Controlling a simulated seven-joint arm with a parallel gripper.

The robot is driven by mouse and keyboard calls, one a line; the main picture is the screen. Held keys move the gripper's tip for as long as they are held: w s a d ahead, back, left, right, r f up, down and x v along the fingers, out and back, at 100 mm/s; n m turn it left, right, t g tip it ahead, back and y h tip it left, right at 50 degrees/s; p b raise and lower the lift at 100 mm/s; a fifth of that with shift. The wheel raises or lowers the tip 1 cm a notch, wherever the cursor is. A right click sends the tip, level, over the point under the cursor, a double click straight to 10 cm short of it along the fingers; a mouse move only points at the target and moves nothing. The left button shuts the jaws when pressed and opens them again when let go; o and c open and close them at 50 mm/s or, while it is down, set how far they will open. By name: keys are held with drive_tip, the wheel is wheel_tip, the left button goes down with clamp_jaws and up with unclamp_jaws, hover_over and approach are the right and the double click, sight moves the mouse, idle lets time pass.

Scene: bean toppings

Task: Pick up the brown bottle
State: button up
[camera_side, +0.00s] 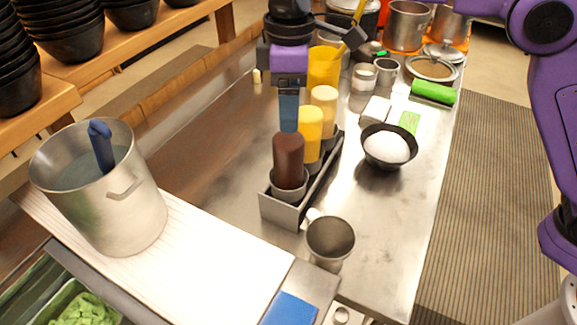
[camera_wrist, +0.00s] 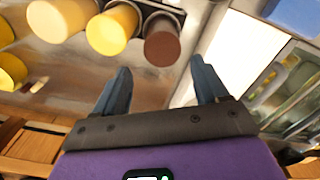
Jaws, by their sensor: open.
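The brown bottle (camera_side: 288,158) stands upright in the front slot of a metal rack (camera_side: 279,212), nearest the side camera. In the wrist view the brown bottle (camera_wrist: 162,45) is at the top middle, beyond the fingertips. A yellow bottle (camera_side: 310,122) and a pale yellow bottle (camera_side: 323,100) stand behind it in the same rack. My gripper (camera_side: 289,112) hangs near the bottles in the side view, its fingers pointing down. In the wrist view my gripper (camera_wrist: 160,80) has its two blue fingers spread apart with nothing between them, short of the brown bottle.
A metal cup (camera_side: 330,240) stands just in front of the rack. A black bowl of white contents (camera_side: 388,147) is to its right. A large metal pot (camera_side: 135,205) and a white board (camera_side: 215,255) lie to the left. The steel counter left of the rack is clear.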

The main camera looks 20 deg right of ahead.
sight(289, 152)
wheel_tip(289, 152, down, 11)
drive_tip(key=shift+s+f, duration=0.15)
idle(0.4)
drive_tip(key=c, duration=0.4)
